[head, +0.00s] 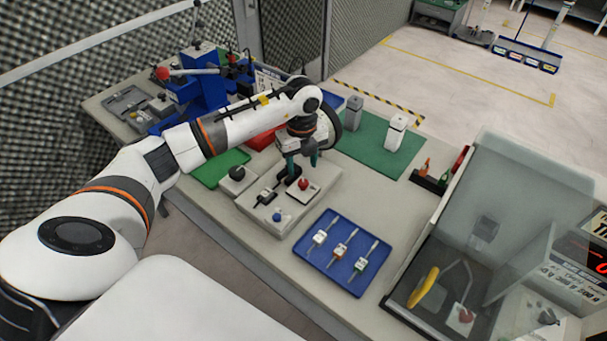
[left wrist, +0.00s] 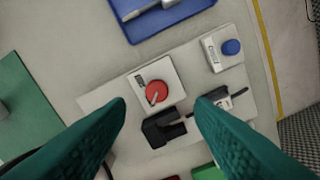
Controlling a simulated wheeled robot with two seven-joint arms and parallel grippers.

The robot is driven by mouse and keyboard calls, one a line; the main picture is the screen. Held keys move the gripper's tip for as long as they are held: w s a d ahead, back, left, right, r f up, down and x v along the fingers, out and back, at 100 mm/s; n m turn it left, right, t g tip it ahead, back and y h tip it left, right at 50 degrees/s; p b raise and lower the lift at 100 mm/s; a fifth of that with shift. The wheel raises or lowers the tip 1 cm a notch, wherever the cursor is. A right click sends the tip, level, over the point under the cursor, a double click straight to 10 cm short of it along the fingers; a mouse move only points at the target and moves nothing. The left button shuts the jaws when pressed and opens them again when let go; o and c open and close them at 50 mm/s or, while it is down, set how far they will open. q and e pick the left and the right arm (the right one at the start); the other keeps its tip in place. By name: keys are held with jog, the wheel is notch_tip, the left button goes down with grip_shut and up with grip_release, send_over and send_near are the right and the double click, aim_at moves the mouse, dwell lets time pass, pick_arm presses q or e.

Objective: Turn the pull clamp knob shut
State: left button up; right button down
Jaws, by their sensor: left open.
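A light grey board (head: 250,206) on the bench carries small fittings. On it is a red knob (head: 303,183) on a white labelled plate, with a light pointer line across it in the left wrist view (left wrist: 156,92). A black clamp-like block (left wrist: 163,129) sits beside that plate. A blue knob (head: 277,217) is on another white plate, and it also shows in the left wrist view (left wrist: 231,47). I cannot tell which knob is labelled pull clamp. My left gripper (head: 301,162) is open above the board. Its teal fingertips are spread either side of the red knob in the left wrist view, apparently empty.
A blue tray (head: 318,262) with several tools lies in front of the board. A black knob (head: 237,173) and green tray (head: 208,174) are to its left. A green mat (head: 370,155) lies behind, and a clear-walled case (head: 500,200) stands at right.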

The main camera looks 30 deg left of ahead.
aim_at(303, 182)
pick_arm(q)
jog(key=f, duration=0.2)
jog(key=f+p, duration=0.1)
jog(key=f, duration=0.3)
jog(key=shift+w+p, duration=0.25)
jog(key=shift+p, duration=0.05)
jog(key=shift+f, duration=0.6)
jog(key=c, duration=1)
pick_arm(e)
jog(key=shift+w+r, duration=0.35)
jog(key=shift+r, duration=0.2)
jog(key=shift+w+r, duration=0.3)
jog(key=shift+r, duration=0.2)
